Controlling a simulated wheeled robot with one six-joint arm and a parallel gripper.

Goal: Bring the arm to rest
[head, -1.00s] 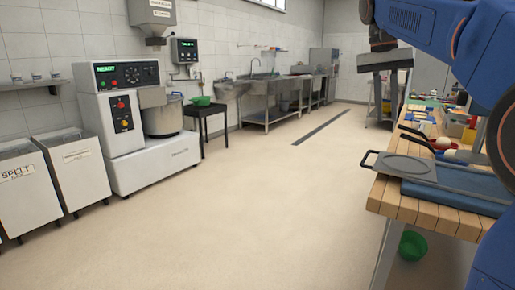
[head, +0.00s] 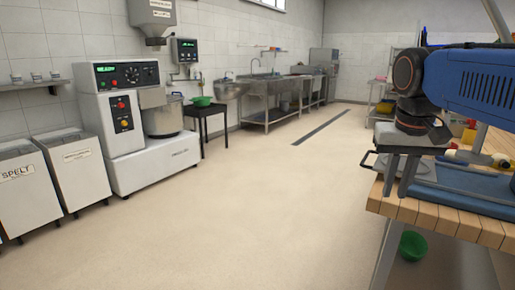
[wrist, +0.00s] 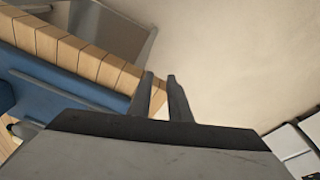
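My blue arm (head: 470,85) reaches in from the right edge of the head view. My gripper (head: 397,180) hangs from its wrist with its fingers pointing down, in front of the near left corner of the wooden table (head: 450,219). In the wrist view my gripper (wrist: 160,90) has its two dark fingers apart with nothing between them. The table's edge and the floor show beyond the fingertips. The gripper and wrist hide part of the tabletop in the head view.
A blue mat (head: 460,195) and a grey peel (head: 424,172) lie on the table. A green bowl (head: 413,244) sits under it. A mixer (head: 140,130) and flour bins (head: 75,165) stand along the left wall. The floor between is clear.

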